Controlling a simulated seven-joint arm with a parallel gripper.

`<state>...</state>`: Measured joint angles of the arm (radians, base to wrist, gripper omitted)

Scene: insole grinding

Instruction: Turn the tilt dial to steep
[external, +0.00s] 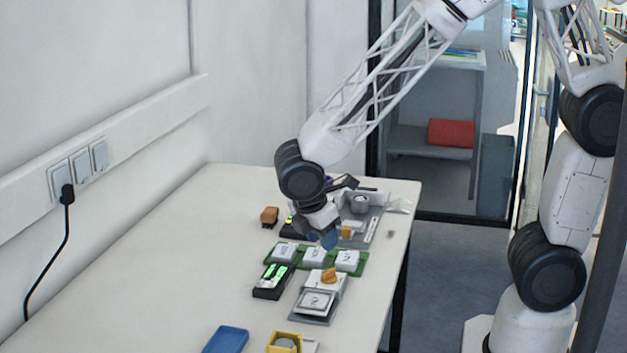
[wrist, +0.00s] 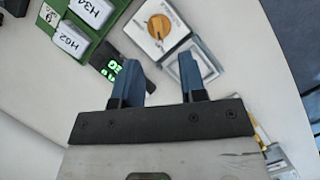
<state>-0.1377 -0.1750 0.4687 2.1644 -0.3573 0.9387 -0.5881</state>
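The tilt dial is an orange knob (external: 329,275) on a white box, standing behind a grey square pad with a white tile. In the wrist view the orange knob (wrist: 158,26) sits on its white plate, beyond my fingertips; the printed labels are too small to read. My gripper (wrist: 168,80) has two blue fingers set apart with nothing between them. In the external view my gripper (external: 329,240) hangs over the table behind the dial, near the green tray, apart from the knob. The knob's exact setting cannot be told.
A green tray (external: 328,263) holds several white labelled blocks. A black device with a green display (external: 272,281) stands left of the dial. A grey machine (external: 374,205) and an orange-brown block (external: 269,216) are farther back. A blue box (external: 226,340) and yellow holder (external: 285,340) are in front.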

